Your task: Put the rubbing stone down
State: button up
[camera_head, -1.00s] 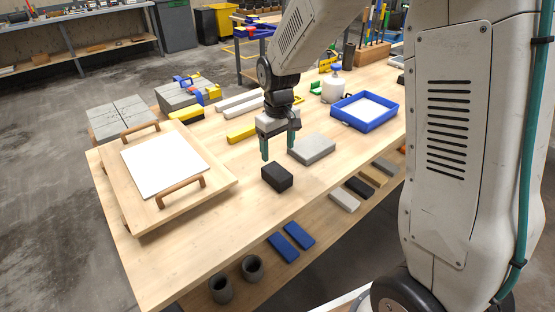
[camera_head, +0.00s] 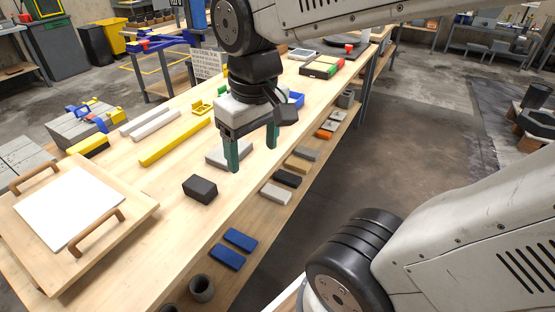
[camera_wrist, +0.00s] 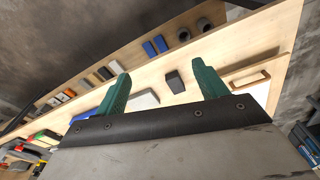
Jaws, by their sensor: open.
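The dark block (camera_head: 200,189), which looks like the rubbing stone, lies flat on the wooden table, near its front edge. It also shows in the wrist view (camera_wrist: 175,82), below and between the fingers and apart from them. My gripper (camera_head: 252,150) is open and empty, with its two green fingers pointing down. It is in the air to the right of the dark block in the head view. A light grey slab (camera_head: 215,155) lies on the table behind the fingers, which hide part of it.
A board with two handles and a white sheet (camera_head: 72,205) lies at the table's left. A yellow bar (camera_head: 172,143) and a blue tray (camera_head: 297,99) are further back. A lower shelf holds blue blocks (camera_head: 240,239) and several others. Bare tabletop surrounds the dark block.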

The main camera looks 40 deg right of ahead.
jog(key=s, duration=0.6)
jog(key=shift+d+m, duration=0.15)
jog(key=shift+m, duration=0.15)
jog(key=shift+o, duration=0.3)
dwell(0.6)
